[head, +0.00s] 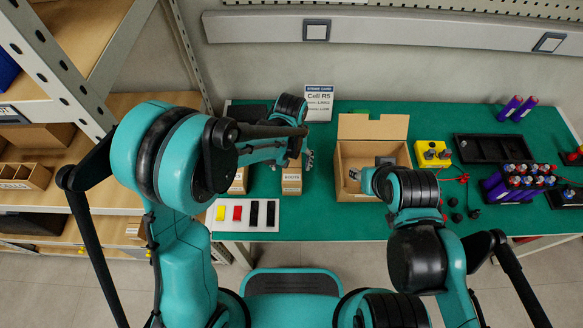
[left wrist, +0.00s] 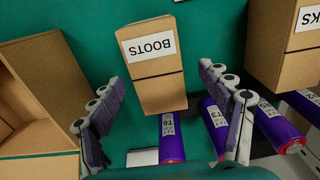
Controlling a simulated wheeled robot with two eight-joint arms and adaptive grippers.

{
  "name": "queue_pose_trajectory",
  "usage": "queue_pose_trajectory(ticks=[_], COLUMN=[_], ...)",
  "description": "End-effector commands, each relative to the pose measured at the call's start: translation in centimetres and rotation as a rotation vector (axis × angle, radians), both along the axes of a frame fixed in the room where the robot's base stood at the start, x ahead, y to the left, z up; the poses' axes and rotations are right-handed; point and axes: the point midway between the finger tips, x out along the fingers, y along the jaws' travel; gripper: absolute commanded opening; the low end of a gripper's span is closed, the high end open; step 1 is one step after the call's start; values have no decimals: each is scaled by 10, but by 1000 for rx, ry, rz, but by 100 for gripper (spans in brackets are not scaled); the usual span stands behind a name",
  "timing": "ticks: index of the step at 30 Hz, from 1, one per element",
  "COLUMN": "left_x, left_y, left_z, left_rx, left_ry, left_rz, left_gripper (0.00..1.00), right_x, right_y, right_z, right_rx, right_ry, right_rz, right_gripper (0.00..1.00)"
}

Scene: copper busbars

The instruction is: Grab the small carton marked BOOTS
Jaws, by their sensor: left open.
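The small carton marked BOOTS (head: 291,183) stands on the green table, left of the open cardboard box in the head view. In the left wrist view the BOOTS carton (left wrist: 152,70) shows with its label upside down, beyond and between the spread fingers. My left gripper (head: 294,160) is over the carton in the head view, and its arm hides part of the area. In the left wrist view the left gripper (left wrist: 165,115) is open with nothing between its fingertips. My right gripper's fingers are mostly hidden by its arm near the open box.
The open cardboard box (head: 372,184) stands right of the carton. Another small carton (head: 238,182) stands to its left, partly hidden. A white strip (head: 229,216) with coloured blocks lies in front. Purple cylinders (left wrist: 219,125) show near the left fingers. A card (head: 319,103) stands at the back.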

Motion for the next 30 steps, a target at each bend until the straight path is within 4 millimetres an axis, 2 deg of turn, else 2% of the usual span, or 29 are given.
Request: queue_pose_trajectory(ticks=[1,7,15,22,23,29,30], left_x=[0,0,-1,-1,-1,-1,-1], left_y=[0,-1,-3,-3,-3,-3,-3], left_z=[-9,-27,-66,-67,-66,-66,-66], left_rx=[0,0,-1,-1,-1,-1,-1], left_ry=[0,-1,-2,-2,-2,-2,-2], left_rz=[0,0,0,0,0,0,0], left_gripper=[78,78,78,78,72,20,16], right_x=[0,0,0,0,0,0,0], right_y=[0,0,0,0,0,0,0], right_z=[-5,-15,-35,-34,-34,-34,-34], right_rx=[0,0,0,0,0,0,0], right_ry=[0,0,0,0,0,0,0], right_rz=[0,0,0,0,0,0,0], right_gripper=[40,40,40,40,40,40,40])
